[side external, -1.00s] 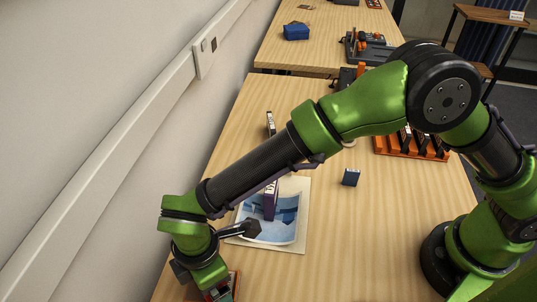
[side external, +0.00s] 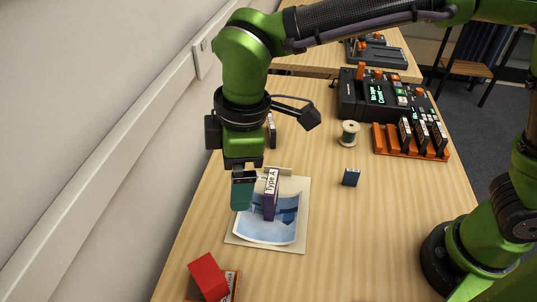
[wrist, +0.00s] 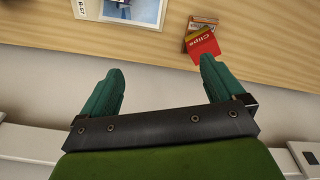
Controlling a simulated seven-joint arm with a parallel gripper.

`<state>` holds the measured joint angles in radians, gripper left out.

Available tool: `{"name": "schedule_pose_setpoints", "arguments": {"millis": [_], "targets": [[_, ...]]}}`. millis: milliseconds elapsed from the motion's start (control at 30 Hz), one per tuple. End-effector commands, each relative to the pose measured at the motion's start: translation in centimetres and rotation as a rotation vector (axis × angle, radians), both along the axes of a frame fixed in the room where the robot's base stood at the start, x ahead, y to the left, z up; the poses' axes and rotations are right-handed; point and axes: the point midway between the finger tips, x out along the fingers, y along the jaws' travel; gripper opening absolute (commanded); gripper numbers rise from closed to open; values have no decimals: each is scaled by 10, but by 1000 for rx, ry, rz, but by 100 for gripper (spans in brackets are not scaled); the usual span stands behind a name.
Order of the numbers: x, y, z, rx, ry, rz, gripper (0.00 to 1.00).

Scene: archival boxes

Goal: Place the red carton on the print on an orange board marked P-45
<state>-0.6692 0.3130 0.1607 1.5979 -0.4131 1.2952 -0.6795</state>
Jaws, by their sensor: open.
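The red carton (side external: 208,277), labelled "Clips" in the wrist view (wrist: 203,45), sits at the near left of the table. It looks tilted and rests on or against a small orange-edged piece (side external: 233,284). That piece is partly covered and cut off by the frame; I cannot read P-45 on it. My gripper (side external: 243,205) is open and empty, above the table and well away from the carton. In the wrist view its two teal fingers (wrist: 160,68) stand wide apart with nothing between them.
A blue print on a cream board (side external: 297,246) lies mid-table, with a purple "Type A" box (side external: 270,198) standing on it. The wall (side external: 70,150) borders the left.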

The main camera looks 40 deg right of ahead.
Motion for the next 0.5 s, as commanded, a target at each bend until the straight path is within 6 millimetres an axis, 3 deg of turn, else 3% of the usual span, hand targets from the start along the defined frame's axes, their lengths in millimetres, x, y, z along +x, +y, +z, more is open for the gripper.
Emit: {"name": "schedule_pose_setpoints", "arguments": {"millis": [33, 200, 400, 500], "targets": [[5, -31, 16, 35, -22, -112, 96], [5, -119, 47, 153, -75, -471, 96], [-22, -209, 62, 320, -140, -896, 96], [-41, -243, 61, 410, -171, -1090, 96]]}}
